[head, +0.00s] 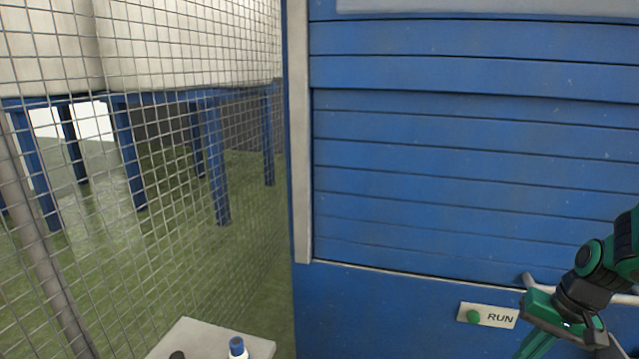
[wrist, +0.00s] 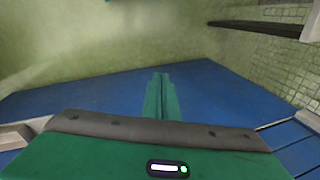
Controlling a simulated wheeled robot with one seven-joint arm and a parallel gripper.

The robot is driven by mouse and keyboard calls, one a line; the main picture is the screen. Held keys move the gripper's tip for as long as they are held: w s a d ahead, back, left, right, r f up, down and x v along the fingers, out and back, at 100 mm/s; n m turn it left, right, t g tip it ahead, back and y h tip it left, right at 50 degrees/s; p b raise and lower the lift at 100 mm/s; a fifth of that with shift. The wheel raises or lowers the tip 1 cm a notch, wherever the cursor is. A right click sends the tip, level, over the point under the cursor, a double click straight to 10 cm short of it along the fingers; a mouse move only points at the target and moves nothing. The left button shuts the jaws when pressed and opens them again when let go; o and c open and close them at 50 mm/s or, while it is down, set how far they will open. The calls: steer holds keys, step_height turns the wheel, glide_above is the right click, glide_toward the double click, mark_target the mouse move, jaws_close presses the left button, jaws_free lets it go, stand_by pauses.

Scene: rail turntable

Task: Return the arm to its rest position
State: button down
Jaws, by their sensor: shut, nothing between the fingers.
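My gripper (head: 532,348) is at the lower right of the head view, green and dark, on my arm that comes in from the right edge. It points down and to the left, in front of the blue shutter panel. In the wrist view the two green fingers (wrist: 160,78) lie together, shut, with nothing between them. Behind them in that view is a blue surface. The fingertips in the head view are partly cut off by the bottom edge.
A RUN sign with a green button (head: 473,317) is just left of my gripper on the blue shutter wall (head: 450,150). A wire mesh fence (head: 150,150) is at the left. A pale stand (head: 195,340) with a blue-capped bottle (head: 237,347) is low in front.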

steer(key=s+r+h, duration=0.1)
steer(key=s+r, duration=0.4)
steer(key=s, duration=0.3)
steer(key=s+a+r+g, duration=0.1)
steer(key=s+r, duration=0.4)
steer(key=s, duration=0.2)
steer(key=shift+s+r+g+h, duration=0.3)
steer(key=shift+s+r+h, duration=0.05)
steer(key=shift+s+h, duration=0.05)
steer(key=shift+w+a, duration=0.1)
steer(key=shift+w, duration=0.05)
steer(key=shift+w+f, duration=0.25)
steer(key=shift+w, duration=0.25)
stand_by(5.0)
